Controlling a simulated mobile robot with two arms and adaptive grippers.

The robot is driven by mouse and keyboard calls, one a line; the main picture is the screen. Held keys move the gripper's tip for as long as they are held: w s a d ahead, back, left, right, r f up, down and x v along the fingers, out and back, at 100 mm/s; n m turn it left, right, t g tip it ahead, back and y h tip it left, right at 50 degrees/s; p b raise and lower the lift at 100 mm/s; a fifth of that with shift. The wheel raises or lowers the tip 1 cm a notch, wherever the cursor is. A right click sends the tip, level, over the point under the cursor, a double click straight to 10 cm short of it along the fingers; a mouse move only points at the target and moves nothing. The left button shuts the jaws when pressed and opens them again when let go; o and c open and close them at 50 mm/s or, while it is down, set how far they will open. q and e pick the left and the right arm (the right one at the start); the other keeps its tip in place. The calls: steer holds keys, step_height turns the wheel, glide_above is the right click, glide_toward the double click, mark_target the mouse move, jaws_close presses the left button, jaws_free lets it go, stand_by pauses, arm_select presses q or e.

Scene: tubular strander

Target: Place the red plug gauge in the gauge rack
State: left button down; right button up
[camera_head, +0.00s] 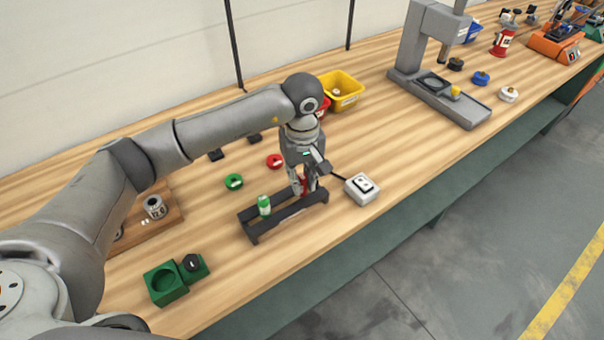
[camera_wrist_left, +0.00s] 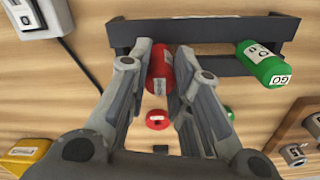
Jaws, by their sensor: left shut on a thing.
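The red plug gauge (camera_wrist_left: 160,70) is between the fingers of my left gripper (camera_head: 303,190), which is shut on it. In the head view only a sliver of the red gauge (camera_head: 304,186) shows between the fingers. The gripper points down at the right part of the dark gauge rack (camera_head: 285,213). I cannot tell whether the gauge is seated in the rack or just above it. A green plug gauge (camera_head: 264,205) stands in the left part of the rack and also shows in the left wrist view (camera_wrist_left: 262,66). My right gripper is not in view.
A grey switch box (camera_head: 362,189) with a cable sits just right of the rack. A green ring (camera_head: 234,181) and a red ring (camera_head: 275,161) lie behind it. Green blocks (camera_head: 165,284) stand front left. A yellow bin (camera_head: 341,91) and a grey stand (camera_head: 440,95) are farther back.

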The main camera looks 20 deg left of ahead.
arm_select(q)
steer(key=shift+f+b, duration=0.2)
steer(key=shift+b, duration=0.1)
steer(key=c, duration=1.6)
jaws_free()
steer(key=shift+r, duration=0.1)
steer(key=shift+o, duration=1.3)
